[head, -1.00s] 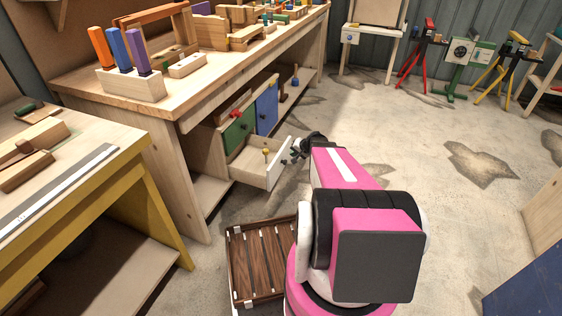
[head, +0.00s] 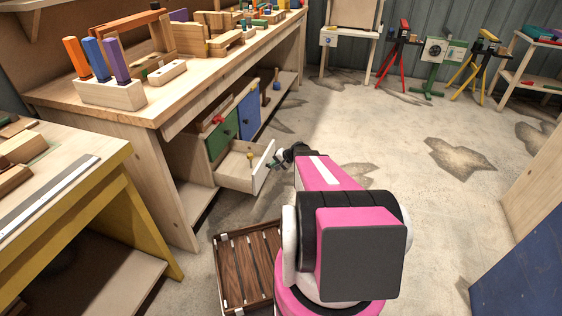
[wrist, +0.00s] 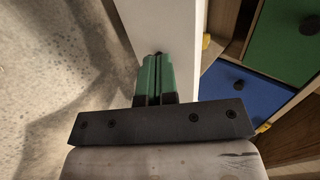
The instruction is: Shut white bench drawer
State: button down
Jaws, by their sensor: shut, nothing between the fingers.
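The white bench drawer (head: 237,167) stands open from the lower part of the wooden bench in the head view. Its white front panel (head: 265,168) faces right, towards my arm. My gripper (head: 277,164) is just in front of that panel, small and partly dark in the head view. In the wrist view my gripper (wrist: 156,56) shows green fingers, shut together and empty, with their tips over the white panel (wrist: 160,22). I cannot tell whether the tips touch it.
A brown slatted wooden crate (head: 250,262) lies on the floor by my base. A yellow-framed bench (head: 120,205) stands at left. Open floor (head: 400,200) lies to the right.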

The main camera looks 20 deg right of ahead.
aim_at(262, 164)
jog(key=shift+w+a+f, duration=0.1)
jog(key=shift+w+a, duration=0.55)
jog(key=shift+a, duration=0.25)
jog(key=shift+w+a, duration=0.65)
jog(key=shift+a, duration=0.2)
jog(key=w+a, duration=0.7)
jog(key=a, duration=0.2)
jog(key=w+a, duration=0.7)
jog(key=a, duration=0.3)
jog(key=shift+w+a, duration=0.1)
jog(key=shift+a, duration=0.05)
